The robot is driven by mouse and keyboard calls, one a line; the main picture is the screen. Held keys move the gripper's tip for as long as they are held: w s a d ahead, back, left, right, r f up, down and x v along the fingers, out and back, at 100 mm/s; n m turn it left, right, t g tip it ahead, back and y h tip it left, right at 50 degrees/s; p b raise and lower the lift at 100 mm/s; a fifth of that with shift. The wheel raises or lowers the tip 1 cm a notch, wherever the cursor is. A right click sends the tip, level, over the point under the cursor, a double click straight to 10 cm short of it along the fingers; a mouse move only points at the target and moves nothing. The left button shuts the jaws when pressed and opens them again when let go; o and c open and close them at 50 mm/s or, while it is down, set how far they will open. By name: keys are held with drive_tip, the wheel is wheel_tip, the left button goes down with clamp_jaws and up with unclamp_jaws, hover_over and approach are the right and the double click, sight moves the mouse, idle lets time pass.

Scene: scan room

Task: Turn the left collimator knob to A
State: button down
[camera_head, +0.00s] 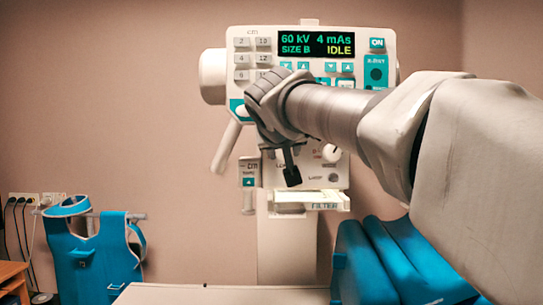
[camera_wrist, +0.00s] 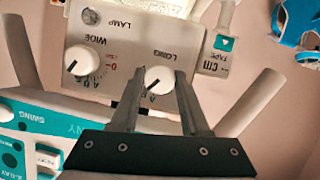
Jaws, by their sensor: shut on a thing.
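The left collimator knob (camera_wrist: 158,79), white and round under the upside-down label LONG, sits between the two fingertips of my gripper (camera_wrist: 160,74) in the wrist view. The fingers are shut on its sides. Its short dark pointer line slants to the lower left of that picture; the letters around it are partly hidden by the fingers. In the head view my gripper (camera_head: 291,176) is at the collimator front, and this knob is hidden behind it. The other knob, WIDE (camera_wrist: 82,61), is free and also shows in the head view (camera_head: 331,153).
The display (camera_head: 316,45) reads 60 kV, 4 mAs, SIZE B, IDLE. A handle (camera_head: 226,147) slants down at the left of the head. A filter tray (camera_head: 312,199) is below the collimator. Blue cushions (camera_head: 390,262) and a blue apron (camera_head: 92,255) stand lower down.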

drive_tip(key=n+h+b, duration=0.1)
drive_tip(key=n, duration=0.1)
drive_tip(key=n+h+b, duration=0.1)
drive_tip(key=n, duration=0.1)
drive_tip(key=shift+a+t+h, duration=0.1)
drive_tip(key=shift+t+h, duration=0.2)
idle(0.4)
drive_tip(key=shift+c, duration=2)
unclamp_jaws()
